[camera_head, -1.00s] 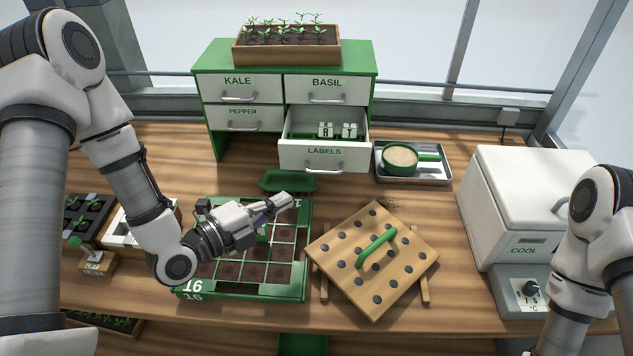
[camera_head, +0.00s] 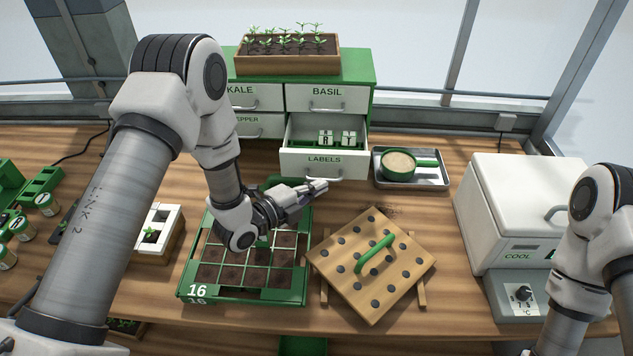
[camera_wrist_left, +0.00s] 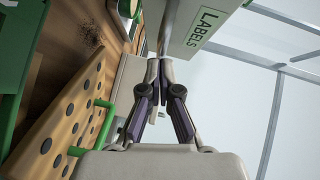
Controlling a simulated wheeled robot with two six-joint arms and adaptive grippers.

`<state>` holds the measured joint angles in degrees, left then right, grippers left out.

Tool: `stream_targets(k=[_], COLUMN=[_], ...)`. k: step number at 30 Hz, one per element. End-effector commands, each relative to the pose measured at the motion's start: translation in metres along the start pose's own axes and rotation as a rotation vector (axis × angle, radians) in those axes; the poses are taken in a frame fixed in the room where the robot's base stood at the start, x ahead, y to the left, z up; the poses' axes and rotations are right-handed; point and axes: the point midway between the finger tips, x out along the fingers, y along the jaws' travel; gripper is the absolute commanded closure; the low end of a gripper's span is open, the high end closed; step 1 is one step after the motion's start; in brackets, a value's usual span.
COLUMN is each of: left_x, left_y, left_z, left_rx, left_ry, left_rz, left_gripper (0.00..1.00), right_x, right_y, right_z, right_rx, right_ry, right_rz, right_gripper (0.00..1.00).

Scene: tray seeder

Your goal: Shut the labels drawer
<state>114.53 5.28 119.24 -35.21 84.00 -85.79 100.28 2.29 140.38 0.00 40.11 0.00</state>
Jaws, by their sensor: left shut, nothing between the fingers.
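The labels drawer (camera_head: 324,163) is pulled out from the lower right of the green cabinet (camera_head: 362,99). Its white front has a grey handle, and letter tags (camera_head: 338,138) sit inside. My left gripper (camera_head: 322,186) is shut and empty, just in front of and below the drawer front. In the left wrist view the drawer front (camera_wrist_left: 203,28) shows near the shut fingertips (camera_wrist_left: 158,62); I cannot tell whether they touch. The drawer handle is mostly hidden by the fingers there. Only my right arm shows at the right edge; its gripper is out of view.
A green seed tray marked 16 (camera_head: 240,295) lies below my left arm. A wooden dibber board (camera_head: 345,265) with a green handle lies right of it. A metal tray (camera_head: 440,180) with a green scoop (camera_head: 399,164) stands right of the drawer. A white cooler (camera_head: 500,205) stands at the right.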

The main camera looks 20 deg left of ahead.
Motion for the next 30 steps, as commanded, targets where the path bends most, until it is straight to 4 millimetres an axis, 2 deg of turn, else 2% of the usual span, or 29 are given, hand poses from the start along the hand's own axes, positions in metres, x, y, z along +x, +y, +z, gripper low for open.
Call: stream_targets(k=[11, 16, 20, 30], left_x=[0.001, 0.009, 0.022, 0.072], left_y=[0.001, 0.000, -0.003, -0.016], left_z=[0.001, 0.009, 0.021, 0.070], left_rx=[0.001, 0.003, 0.004, 0.005], left_ry=[0.000, 0.000, -0.001, -0.001], left_rz=[0.000, -0.002, -0.003, -0.004], left_gripper=[1.00, 1.00, 1.00, 1.00], right_x=[0.001, 0.008, 0.018, 0.056], right_y=[0.000, 0.000, 0.000, 0.000], right_z=[0.000, 0.000, 0.000, 0.000], right_rx=[0.000, 0.000, 0.000, 0.000], right_ry=[0.000, 0.000, 0.000, 0.000], right_rz=[0.000, 0.000, 0.000, 0.000], right_gripper=[0.60, 0.60, 0.60, 0.60])
